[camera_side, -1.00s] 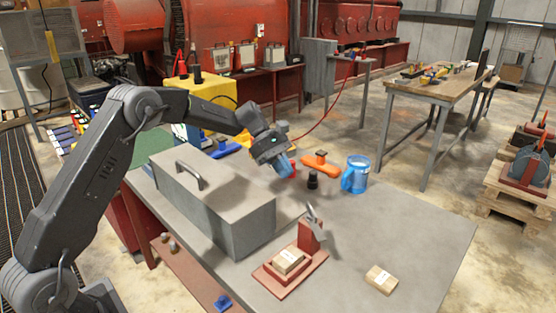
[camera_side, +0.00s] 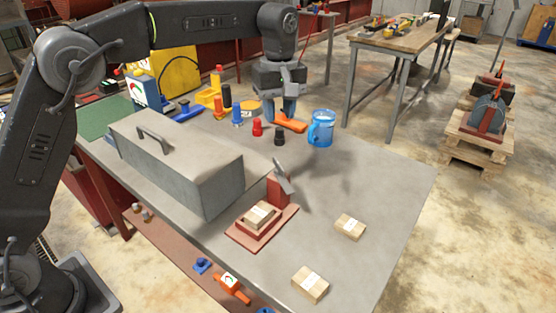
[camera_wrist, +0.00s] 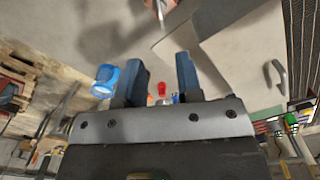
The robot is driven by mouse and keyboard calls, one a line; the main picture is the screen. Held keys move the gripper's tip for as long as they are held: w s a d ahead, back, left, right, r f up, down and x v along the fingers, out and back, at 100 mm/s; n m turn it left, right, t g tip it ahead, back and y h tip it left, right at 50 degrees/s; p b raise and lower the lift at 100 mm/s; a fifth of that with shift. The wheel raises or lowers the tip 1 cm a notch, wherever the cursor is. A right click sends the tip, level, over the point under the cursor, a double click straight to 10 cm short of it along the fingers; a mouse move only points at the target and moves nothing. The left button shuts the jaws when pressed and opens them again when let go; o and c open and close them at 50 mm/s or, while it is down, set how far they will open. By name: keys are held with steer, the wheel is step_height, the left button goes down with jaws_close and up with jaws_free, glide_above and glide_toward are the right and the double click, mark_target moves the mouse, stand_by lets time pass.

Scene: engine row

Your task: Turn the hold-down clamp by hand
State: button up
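The hold-down clamp is a red upright with a grey lever (camera_side: 282,178) on a red base (camera_side: 240,234). Its lever leans up and to the left. A labelled wooden block (camera_side: 260,215) sits in the base's tray. My gripper (camera_side: 283,112) points down at the far side of the bench, beyond the clamp and apart from it. Its blue fingers stand apart in the wrist view (camera_wrist: 162,72), with nothing held between them. A grey rod-like part, perhaps the lever, shows at that view's top edge.
A grey lidded box (camera_side: 190,165) stands left of the clamp. A blue mug (camera_side: 321,128), an orange tool (camera_side: 290,123) and small red (camera_side: 257,127) and black bottles lie near my gripper. Wooden blocks (camera_side: 350,226) lie to the right and front. The bench's right side is mostly clear.

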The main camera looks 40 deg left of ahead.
mark_target(279, 163)
step_height(279, 163, down, 14)
steer(key=shift+r, duration=0.2)
stand_by(0.4)
jaws_close()
stand_by(0.3)
